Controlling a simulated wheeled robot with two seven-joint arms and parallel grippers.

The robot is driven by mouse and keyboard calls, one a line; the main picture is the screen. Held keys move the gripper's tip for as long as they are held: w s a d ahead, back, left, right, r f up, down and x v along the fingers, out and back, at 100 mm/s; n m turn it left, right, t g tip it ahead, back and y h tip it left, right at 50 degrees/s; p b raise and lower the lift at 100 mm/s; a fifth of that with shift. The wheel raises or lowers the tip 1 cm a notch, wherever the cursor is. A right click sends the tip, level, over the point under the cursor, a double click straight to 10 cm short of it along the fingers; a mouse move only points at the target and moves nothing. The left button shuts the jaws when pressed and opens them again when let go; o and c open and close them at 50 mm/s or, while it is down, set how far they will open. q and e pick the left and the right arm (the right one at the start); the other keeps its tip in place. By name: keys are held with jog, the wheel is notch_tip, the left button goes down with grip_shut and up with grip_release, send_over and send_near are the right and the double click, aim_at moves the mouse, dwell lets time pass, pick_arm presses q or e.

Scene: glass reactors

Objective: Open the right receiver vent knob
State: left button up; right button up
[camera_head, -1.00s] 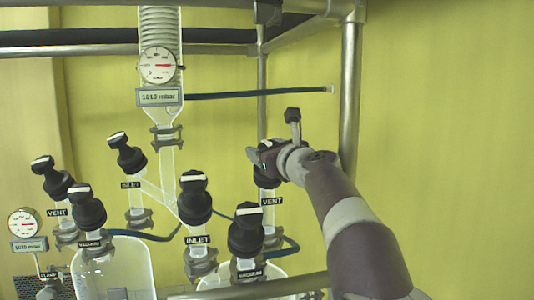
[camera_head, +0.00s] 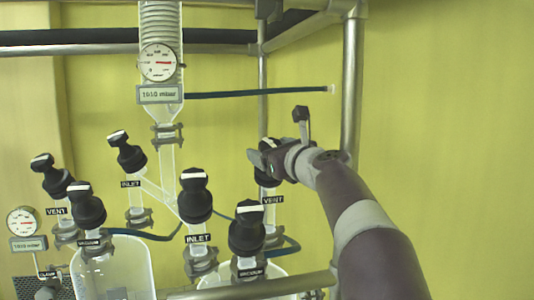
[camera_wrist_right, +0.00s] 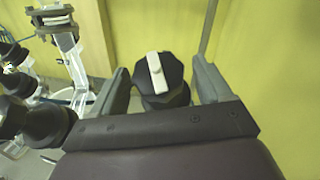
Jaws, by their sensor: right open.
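The right receiver vent knob (camera_head: 267,176) is black, above a "VENT" label at the right of the glassware in the head view. My right gripper (camera_head: 256,158) is at its top and partly hides it. In the right wrist view the black knob (camera_wrist_right: 160,80) with a white bar on top shows between the two grey fingers of my right gripper (camera_wrist_right: 162,85). The fingers are open, with a gap on each side of the knob. The white bar is slightly tilted from the picture's vertical. My left gripper is not in view.
Other black knobs stand close by: an inlet knob (camera_head: 195,195) and a vacuum knob (camera_head: 247,226) to the left. A metal frame post (camera_head: 352,90) rises beside my right arm. A blue hose (camera_head: 255,93) runs to the yellow wall.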

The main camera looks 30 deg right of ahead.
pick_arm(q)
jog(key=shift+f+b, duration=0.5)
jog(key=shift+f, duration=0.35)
pick_arm(e)
jog(key=s, duration=0.5)
jog(key=shift+a+f, duration=0.1)
jog(key=w+a+r+m+h+p, duration=0.3)
jog(key=a+r+m+h+p, duration=0.1)
jog(key=m+h, duration=0.2)
jog(key=s+a+f+m+g+h+p, duration=0.3)
jog(key=s+a+m+g+h+p, duration=0.15)
jog(key=m+g+h, duration=0.35)
jog(key=shift+m+t+y, duration=0.4)
jog(key=shift+t+y, duration=0.1)
jog(key=shift+t, duration=0.4)
jog(key=p+x, duration=0.4)
jog(key=x, duration=0.7)
jog(key=shift+d+r+p, duration=0.15)
jog(key=shift+d+p, duration=0.05)
jog(key=shift+p, duration=0.1)
jog(key=shift+w+d, duration=0.3)
jog(key=shift+d, duration=0.15)
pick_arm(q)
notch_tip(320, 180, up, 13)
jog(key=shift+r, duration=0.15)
pick_arm(e)
jog(key=shift+f, duration=0.2)
jog(key=c, duration=1)
